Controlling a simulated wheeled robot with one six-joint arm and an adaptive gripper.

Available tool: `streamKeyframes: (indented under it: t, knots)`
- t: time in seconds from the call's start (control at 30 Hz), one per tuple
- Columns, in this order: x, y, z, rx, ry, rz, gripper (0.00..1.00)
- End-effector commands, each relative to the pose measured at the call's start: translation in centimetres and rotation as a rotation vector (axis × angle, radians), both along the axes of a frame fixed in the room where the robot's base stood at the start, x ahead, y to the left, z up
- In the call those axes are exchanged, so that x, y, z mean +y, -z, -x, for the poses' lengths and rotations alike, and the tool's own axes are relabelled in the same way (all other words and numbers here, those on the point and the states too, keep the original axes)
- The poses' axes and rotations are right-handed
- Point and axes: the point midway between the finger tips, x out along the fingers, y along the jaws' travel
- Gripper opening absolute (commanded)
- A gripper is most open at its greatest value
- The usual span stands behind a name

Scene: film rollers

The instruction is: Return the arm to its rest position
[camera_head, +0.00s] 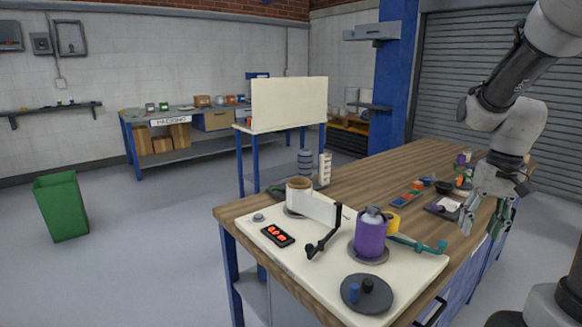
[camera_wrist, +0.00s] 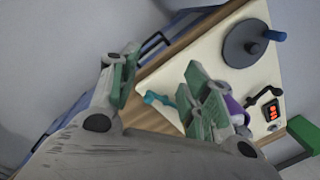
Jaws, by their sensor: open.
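My arm comes in from the upper right in the head view. My gripper (camera_head: 487,220) hangs pointing down at the right edge of the wooden workbench (camera_head: 360,180). It is open, with nothing between its fingers, as the wrist view also shows (camera_wrist: 160,88). In the wrist view the fingers with green pads are spread wide over the bench edge and floor. The cream machine panel (camera_head: 310,265) with a purple bottle-like roller (camera_head: 371,232) stands left of my gripper, apart from it. One finger hides part of the purple piece in the wrist view.
Small trays and parts (camera_head: 408,194) lie on the bench near my gripper. A dark round disc (camera_head: 367,296) with a blue handle sits at the panel's front corner. A green bin (camera_head: 62,207) stands on the floor at left. Open floor lies between the bin and the bench.

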Motion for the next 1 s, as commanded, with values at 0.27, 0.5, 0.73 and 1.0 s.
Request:
streamKeyframes:
  t: [0.27, 0.5, 0.73, 1.0]
  knots:
    - [4.0, -5.0, 9.2, -0.164, -0.133, 0.1, 0.47]
    - [6.0, -7.3, 12.8, -0.34, -0.225, 0.137, 0.47]
    - [6.8, -8.7, 12.9, -0.409, -0.259, 0.139, 0.47]
    - [6.7, -8.7, 12.8, -0.407, -0.258, 0.138, 0.47]
